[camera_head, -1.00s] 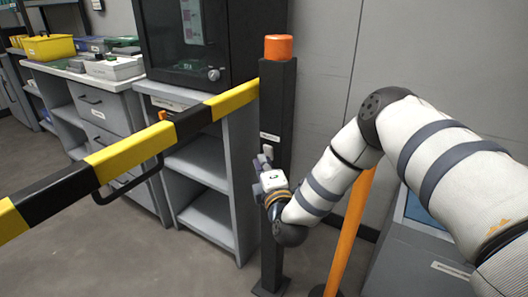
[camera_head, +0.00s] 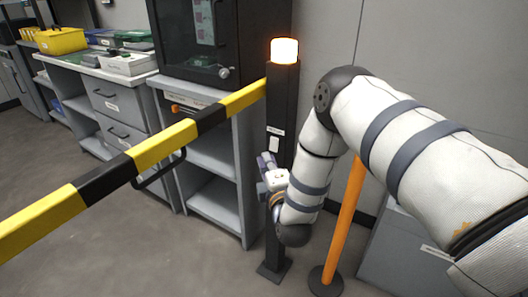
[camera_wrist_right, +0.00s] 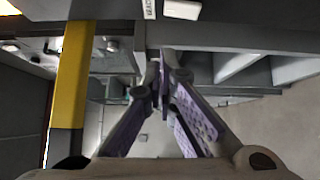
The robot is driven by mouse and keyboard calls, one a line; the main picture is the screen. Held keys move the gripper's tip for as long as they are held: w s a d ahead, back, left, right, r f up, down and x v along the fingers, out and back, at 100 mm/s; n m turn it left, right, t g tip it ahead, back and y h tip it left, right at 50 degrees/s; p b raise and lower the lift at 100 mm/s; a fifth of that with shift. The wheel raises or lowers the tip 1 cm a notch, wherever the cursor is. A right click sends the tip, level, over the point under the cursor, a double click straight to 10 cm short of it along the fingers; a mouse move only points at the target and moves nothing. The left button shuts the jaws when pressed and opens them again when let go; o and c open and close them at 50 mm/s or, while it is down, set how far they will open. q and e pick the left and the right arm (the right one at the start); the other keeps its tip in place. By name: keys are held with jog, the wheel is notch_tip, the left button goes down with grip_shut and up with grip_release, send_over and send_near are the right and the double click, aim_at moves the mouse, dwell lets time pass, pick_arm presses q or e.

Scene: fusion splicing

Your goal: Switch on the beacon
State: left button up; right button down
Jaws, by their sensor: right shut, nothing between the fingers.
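The beacon (camera_head: 284,51) on top of the black post (camera_head: 281,100) glows bright white-orange. Below it the post carries a small white label (camera_head: 277,131) and a pale rocker switch (camera_head: 274,144); in the wrist view the label (camera_wrist_right: 149,9) and the switch (camera_wrist_right: 182,9) are at the top edge. My right gripper (camera_head: 266,160) is shut and empty, just below the switch and in front of the post. In the wrist view its fingertips (camera_wrist_right: 165,62) meet, apart from the switch. My left gripper is not in view.
A yellow and black barrier arm (camera_head: 160,148) with a black handle reaches left from the post. Grey shelves (camera_head: 212,190) stand behind it. An orange pole (camera_head: 346,215) stands right of the post, close to my right arm. Open floor lies at the lower left.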

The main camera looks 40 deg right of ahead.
jog(key=shift+v, duration=2.3)
jog(key=shift+r, duration=0.2)
